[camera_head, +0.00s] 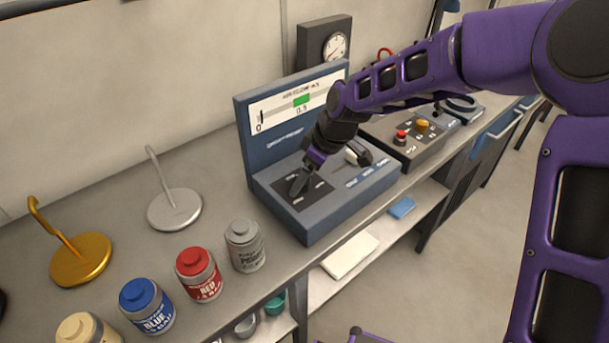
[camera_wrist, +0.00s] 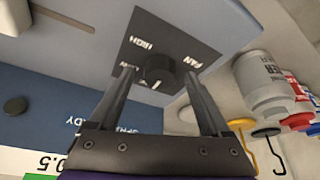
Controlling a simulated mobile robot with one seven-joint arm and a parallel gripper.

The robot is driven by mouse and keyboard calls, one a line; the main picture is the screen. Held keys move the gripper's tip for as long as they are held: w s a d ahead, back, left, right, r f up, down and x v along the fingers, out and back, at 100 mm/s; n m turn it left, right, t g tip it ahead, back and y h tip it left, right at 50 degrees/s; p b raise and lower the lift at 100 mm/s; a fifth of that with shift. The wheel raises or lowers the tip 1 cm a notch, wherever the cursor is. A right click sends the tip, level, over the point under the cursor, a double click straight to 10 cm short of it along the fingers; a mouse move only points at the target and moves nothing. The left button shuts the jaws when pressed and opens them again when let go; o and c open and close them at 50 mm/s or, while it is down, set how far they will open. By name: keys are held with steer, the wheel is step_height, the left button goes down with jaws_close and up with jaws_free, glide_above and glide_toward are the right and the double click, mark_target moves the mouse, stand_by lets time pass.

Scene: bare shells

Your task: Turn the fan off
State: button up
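A blue-grey console (camera_head: 350,207) stands on the bench, with an upright display (camera_head: 297,101) reading about 0.5. The black fan knob (camera_wrist: 158,70) sits on a dark square plate marked FAN and HIGH; another label is partly hidden by a finger. A small white mark shows on the knob's lower edge. My gripper (camera_wrist: 157,76) is open, with one finger on each side of the knob and gaps visible between. In the head view my gripper (camera_head: 303,178) is over the dark plate (camera_head: 319,190) and largely hides the knob.
Several paint jars, including grey (camera_head: 245,246), red (camera_head: 199,274) and blue (camera_head: 147,306), stand left of the console. Silver (camera_head: 174,209) and gold (camera_head: 81,259) hook stands are behind them. A box with red and yellow buttons (camera_head: 411,138) is to the right.

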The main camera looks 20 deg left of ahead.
steer(key=shift+r, duration=0.1)
steer(key=v, duration=1.7)
steer(key=shift+w+d, duration=0.1)
